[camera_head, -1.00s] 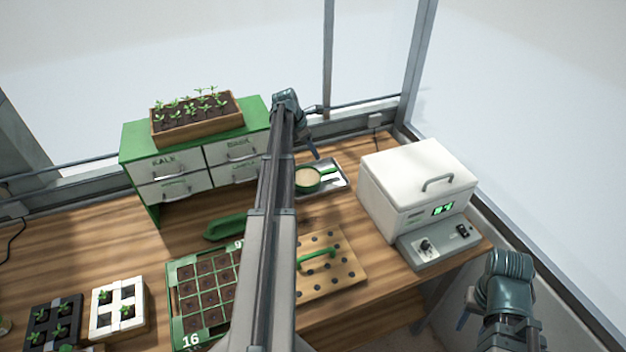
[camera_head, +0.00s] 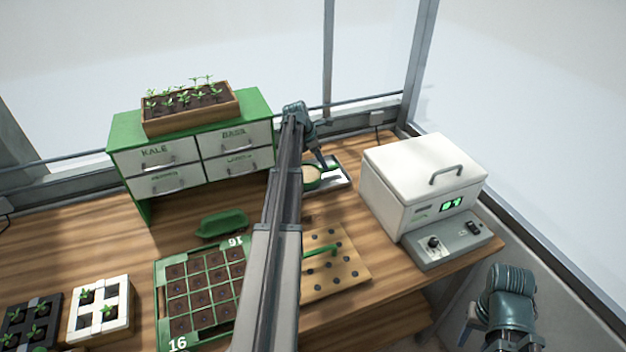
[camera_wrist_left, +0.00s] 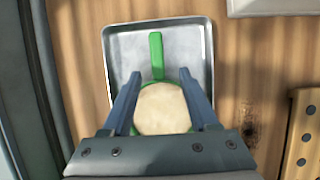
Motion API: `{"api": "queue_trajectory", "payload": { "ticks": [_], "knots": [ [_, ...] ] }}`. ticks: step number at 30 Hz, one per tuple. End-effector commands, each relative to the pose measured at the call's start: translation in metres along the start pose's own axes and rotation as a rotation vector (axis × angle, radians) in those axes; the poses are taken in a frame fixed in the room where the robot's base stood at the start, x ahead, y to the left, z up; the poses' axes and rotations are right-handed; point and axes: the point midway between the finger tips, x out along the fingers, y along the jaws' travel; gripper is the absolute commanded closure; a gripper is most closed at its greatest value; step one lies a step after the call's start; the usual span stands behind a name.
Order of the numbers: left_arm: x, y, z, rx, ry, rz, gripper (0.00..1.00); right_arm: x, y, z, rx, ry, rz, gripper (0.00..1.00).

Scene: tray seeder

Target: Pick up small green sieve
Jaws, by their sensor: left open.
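The small green sieve (camera_head: 311,174) lies in a metal tray (camera_head: 345,179) at the back of the bench, left of the white box. In the left wrist view the sieve (camera_wrist_left: 156,56) shows a green handle pointing up the picture and a round bowl filled with something pale beige. It rests in the same tray (camera_wrist_left: 190,40). My left gripper (camera_head: 322,163) is over the sieve; in the left wrist view its open fingers (camera_wrist_left: 164,90) stand either side of the bowl's upper edge. Whether they touch it I cannot tell. My right gripper (camera_head: 468,335) is low at the right, its fingers mostly hidden.
A white box with a display (camera_head: 412,178) stands right of the tray. A drilled wooden board (camera_head: 345,262) and a green seed tray (camera_head: 200,250) lie nearer. A green scoop (camera_head: 222,224) lies below the drawer cabinet (camera_head: 190,135).

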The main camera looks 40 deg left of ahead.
Motion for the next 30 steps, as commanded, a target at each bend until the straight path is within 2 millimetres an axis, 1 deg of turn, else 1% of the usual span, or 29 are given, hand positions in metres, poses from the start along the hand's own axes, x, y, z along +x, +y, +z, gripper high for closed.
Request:
{"api": "queue_trajectory", "payload": {
  "ticks": [1, 6, 9, 16, 20, 21, 23, 24, 26, 30],
  "knots": [
    [0.013, 0.002, -0.003, 0.000, 0.000, 0.000, 0.40, 0.013, -0.001, -0.001, 0.000, 0.000, 0.000, 0.50],
    [0.034, 0.003, -0.004, 0.000, 0.000, 0.000, 0.40, 0.033, -0.003, -0.002, 0.000, 0.000, 0.000, 0.50],
    [0.039, 0.003, -0.003, 0.000, 0.000, 0.000, 0.40, 0.037, -0.004, -0.002, 0.000, 0.000, 0.000, 0.50],
    [0.037, 0.003, -0.002, 0.000, 0.000, 0.000, 0.40, 0.035, -0.003, -0.002, 0.000, 0.000, 0.000, 0.50],
    [0.037, 0.003, -0.002, 0.000, 0.000, 0.000, 0.63, 0.035, -0.003, -0.002, 0.000, 0.000, 0.000, 0.50],
    [0.037, 0.003, -0.002, 0.000, 0.000, 0.000, 0.71, 0.035, -0.003, -0.002, 0.000, 0.000, 0.000, 0.50],
    [0.037, 0.003, -0.002, 0.000, 0.000, 0.000, 0.81, 0.035, -0.003, -0.002, 0.000, 0.000, 0.000, 0.50],
    [0.037, 0.003, -0.002, 0.000, 0.000, 0.000, 0.89, 0.035, -0.003, -0.002, 0.000, 0.000, 0.000, 0.50],
    [0.037, 0.003, -0.002, 0.000, 0.000, 0.000, 0.99, 0.035, -0.003, -0.002, 0.000, 0.000, 0.000, 0.50],
    [0.037, 0.003, -0.002, 0.000, 0.000, 0.000, 1.00, 0.035, -0.003, -0.002, 0.000, 0.000, 0.000, 0.50]
  ]
}}
